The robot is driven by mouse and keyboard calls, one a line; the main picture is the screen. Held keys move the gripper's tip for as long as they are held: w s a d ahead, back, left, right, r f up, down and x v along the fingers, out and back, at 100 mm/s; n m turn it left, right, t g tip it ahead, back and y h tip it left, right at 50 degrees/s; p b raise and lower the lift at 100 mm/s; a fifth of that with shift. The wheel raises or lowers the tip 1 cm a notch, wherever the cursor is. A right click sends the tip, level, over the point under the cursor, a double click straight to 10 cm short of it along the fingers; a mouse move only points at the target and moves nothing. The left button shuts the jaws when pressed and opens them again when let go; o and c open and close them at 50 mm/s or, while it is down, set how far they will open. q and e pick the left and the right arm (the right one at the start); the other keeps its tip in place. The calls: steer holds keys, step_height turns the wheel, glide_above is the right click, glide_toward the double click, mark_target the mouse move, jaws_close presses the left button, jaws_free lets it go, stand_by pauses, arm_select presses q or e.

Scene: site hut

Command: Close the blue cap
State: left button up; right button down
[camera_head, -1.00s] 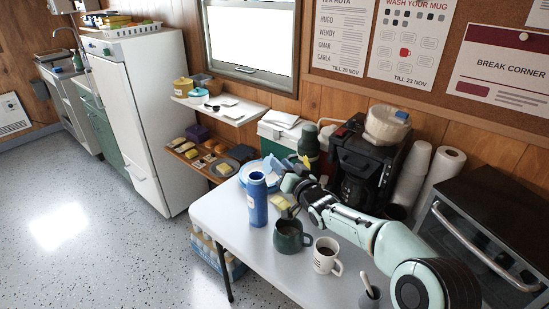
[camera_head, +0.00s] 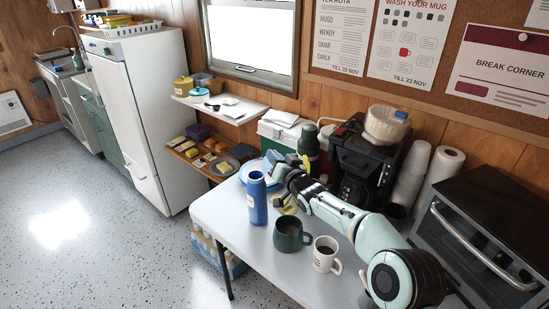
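My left gripper is not in view.
A dark green mug (camera_head: 289,238) and a white mug (camera_head: 323,257) stand on the table (camera_head: 232,224) right of the flask. A blue-rimmed plate (camera_head: 247,170) lies behind it. A dark green bottle (camera_head: 309,144), coffee maker (camera_head: 362,160) and toaster oven (camera_head: 480,240) stand further right.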

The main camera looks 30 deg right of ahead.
mark_target(264, 161)
arm_select(q)
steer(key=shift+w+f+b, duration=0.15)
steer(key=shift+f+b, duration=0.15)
steer(key=shift+b, duration=0.05)
arm_select(e)
steer(key=shift+a+n, duration=0.2)
steer(key=shift+n, duration=0.2)
steer(key=shift+a+n+b, duration=0.4)
steer(key=shift+n+b, duration=0.3)
steer(key=shift+b, duration=0.05)
steer(key=a+n+b, duration=0.1)
steer(key=n+b, duration=0.1)
steer(key=a+n+b, duration=0.1)
steer(key=n+b, duration=0.1)
steer(key=shift+a+b, duration=0.2)
steer(key=shift+b, duration=0.15)
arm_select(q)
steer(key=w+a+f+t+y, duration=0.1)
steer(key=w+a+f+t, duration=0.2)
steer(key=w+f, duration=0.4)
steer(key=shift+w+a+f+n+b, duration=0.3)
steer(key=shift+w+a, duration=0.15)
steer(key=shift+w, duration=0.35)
arm_select(e)
steer(key=shift+a+n, duration=0.15)
steer(key=shift+n, duration=0.35)
steer(key=c, duration=1.3)
jaws_free()
steer(key=shift+r, duration=0.2)
